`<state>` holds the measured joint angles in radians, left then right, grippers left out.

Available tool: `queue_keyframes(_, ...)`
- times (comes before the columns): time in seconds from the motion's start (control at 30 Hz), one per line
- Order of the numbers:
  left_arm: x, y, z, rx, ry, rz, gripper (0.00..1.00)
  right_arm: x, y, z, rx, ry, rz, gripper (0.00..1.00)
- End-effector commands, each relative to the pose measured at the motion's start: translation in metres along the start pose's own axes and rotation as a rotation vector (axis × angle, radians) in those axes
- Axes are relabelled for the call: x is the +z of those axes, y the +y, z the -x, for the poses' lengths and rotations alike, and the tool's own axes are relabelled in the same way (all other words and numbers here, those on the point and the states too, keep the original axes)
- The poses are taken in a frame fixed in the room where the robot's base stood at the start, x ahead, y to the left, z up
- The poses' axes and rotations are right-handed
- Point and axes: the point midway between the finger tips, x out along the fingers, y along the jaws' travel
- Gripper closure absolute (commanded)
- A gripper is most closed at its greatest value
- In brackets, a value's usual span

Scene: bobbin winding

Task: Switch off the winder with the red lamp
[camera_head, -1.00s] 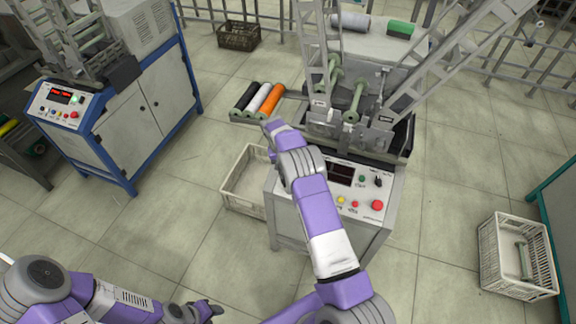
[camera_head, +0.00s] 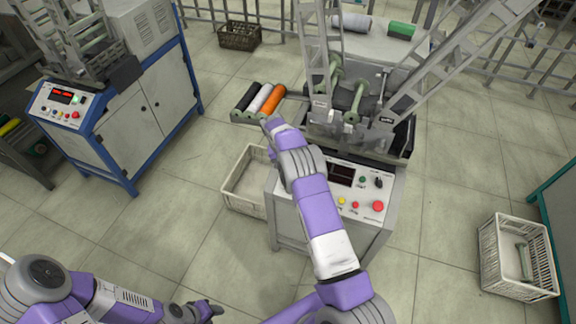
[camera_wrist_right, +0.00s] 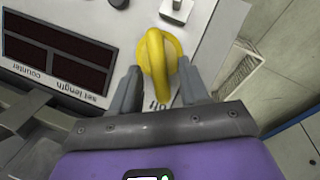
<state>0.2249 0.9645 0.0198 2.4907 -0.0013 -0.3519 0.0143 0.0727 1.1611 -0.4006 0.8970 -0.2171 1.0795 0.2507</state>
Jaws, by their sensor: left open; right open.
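The grey winder (camera_head: 385,232) stands in the middle of the head view with a sloped control panel. A yellow turn knob (camera_wrist_right: 155,48) on a panel marked "off" fills the middle of the right wrist view. My right gripper (camera_wrist_right: 160,72) is open, one finger on each side of this knob; contact cannot be told. My right arm hides this gripper and the knob in the head view. The panel has a dark display (camera_head: 341,173), a black knob (camera_head: 378,182) and a red button (camera_head: 378,206). My left gripper (camera_head: 205,309) is open and empty.
A blue-framed winder (camera_head: 150,112) with lit red digits and a green light stands at left. A crate (camera_head: 232,196) stands beside the grey winder, another crate (camera_head: 489,262) at right. Coloured rolls (camera_head: 262,98) lie on a rack behind. The front floor is clear.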

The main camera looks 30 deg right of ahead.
Motion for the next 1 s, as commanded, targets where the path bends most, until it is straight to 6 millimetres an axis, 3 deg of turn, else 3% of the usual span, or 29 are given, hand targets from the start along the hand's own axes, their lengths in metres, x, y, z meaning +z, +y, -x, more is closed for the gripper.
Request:
queue_keyframes(0.2, 0.001, 0.004, 0.011, 0.0, 0.0, 0.0, 0.57, -0.001, 0.0, 0.042, -0.001, 0.005, 0.001, 0.55)
queue_keyframes(0.4, 0.001, 0.006, 0.016, 0.0, 0.0, 0.0, 0.57, -0.001, 0.0, 0.063, -0.001, 0.004, 0.001, 0.55)
queue_keyframes(1.0, 0.001, 0.006, 0.016, 0.0, 0.0, 0.0, 0.57, 0.0, 0.0, 0.065, 0.0, 0.002, 0.001, 0.55)
